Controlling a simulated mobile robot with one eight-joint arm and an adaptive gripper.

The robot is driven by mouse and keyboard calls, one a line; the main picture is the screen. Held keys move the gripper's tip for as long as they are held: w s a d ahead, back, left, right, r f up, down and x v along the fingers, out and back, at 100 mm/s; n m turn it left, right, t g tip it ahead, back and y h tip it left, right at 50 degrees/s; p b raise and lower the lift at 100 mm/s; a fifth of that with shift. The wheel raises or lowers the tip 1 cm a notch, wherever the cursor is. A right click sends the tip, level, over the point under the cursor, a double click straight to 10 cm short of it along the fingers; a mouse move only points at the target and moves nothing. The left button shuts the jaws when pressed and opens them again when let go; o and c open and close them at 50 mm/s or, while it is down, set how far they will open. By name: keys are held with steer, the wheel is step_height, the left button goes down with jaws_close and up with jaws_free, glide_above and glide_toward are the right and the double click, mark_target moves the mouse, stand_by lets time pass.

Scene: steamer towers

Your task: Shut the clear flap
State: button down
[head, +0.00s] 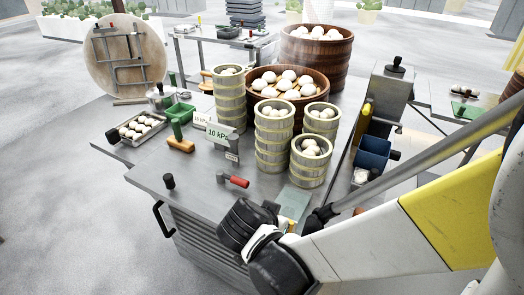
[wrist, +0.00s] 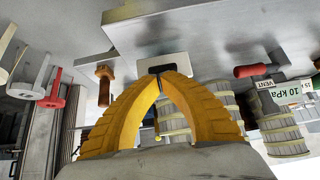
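A pale, see-through greenish panel (head: 294,202), which looks like the clear flap, is at the front right of the steel worktop, below the small front steamer tower. Its hinge and exact angle cannot be made out. My gripper (head: 291,227) is right in front of it, partly hidden by my own wrist. In the wrist view the yellow fingers of my gripper (wrist: 158,80) come together at the tips, with nothing clearly between them. A pale frame with a dark slot (wrist: 176,60) is just beyond the tips; contact cannot be told.
Several bamboo steamer towers (head: 273,140) stand close behind the panel. A red-handled lever (head: 234,181) and a black knob (head: 169,182) are on the worktop to the left. A blue bin (head: 373,153) is at the right. The front left worktop is mostly clear.

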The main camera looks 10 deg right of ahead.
steer(key=shift+s+f+b, duration=0.1)
steer(key=shift+f+b, duration=0.3)
steer(key=shift+f, duration=0.25)
